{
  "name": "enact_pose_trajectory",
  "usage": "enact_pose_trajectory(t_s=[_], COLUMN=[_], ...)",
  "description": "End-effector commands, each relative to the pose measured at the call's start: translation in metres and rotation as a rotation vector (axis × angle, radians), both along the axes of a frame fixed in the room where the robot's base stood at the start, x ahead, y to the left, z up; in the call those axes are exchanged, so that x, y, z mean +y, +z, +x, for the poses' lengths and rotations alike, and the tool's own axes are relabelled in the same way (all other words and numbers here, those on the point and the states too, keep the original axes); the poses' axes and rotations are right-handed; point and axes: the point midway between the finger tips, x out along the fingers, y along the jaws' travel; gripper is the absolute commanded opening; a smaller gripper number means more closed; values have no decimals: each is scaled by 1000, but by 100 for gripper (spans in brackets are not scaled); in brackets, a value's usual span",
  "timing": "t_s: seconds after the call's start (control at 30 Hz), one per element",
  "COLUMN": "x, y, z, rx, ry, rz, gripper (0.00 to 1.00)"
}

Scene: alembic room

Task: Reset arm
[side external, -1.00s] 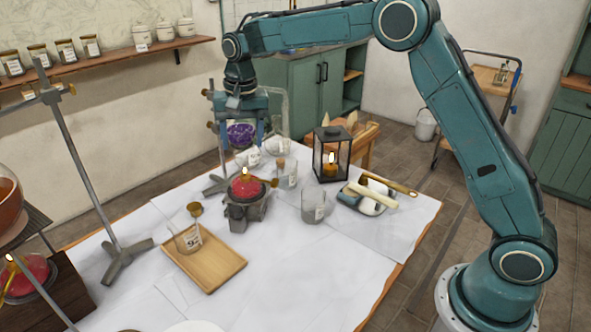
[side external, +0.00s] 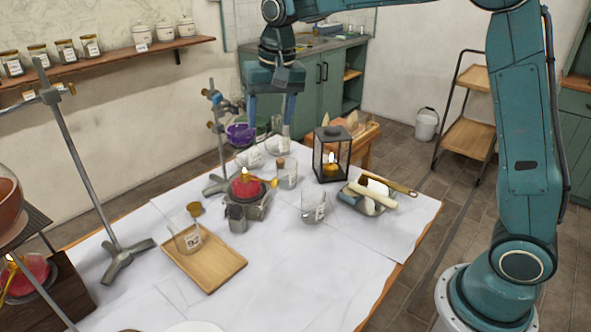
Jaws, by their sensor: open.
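My gripper (side external: 270,120) is open and empty, pointing down above the far end of the white-covered table (side external: 310,265). Its two blue fingers stand apart, with nothing between them. In the picture they hang over the glassware at the back, clear of the lit lantern (side external: 330,155) to the right. A purple-filled bowl (side external: 240,134) shows behind the left finger. My raised arm runs out of the top of the picture, so part of it is hidden.
A burner with a red flask and flame (side external: 246,188) stands mid-table. A tall stand (side external: 85,180) is at left. The front right tabletop is clear.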

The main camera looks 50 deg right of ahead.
Motion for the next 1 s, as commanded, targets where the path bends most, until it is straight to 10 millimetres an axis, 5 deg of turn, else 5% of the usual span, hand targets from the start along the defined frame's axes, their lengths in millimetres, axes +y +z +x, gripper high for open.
enact_pose_trajectory(t_s=[0.63, 1.0], x=[-2, -11], y=[6, 35], z=[-9, -69], rx=[-12, -75], ry=[14, 103], rz=[-2, -21], gripper=[59, 59])
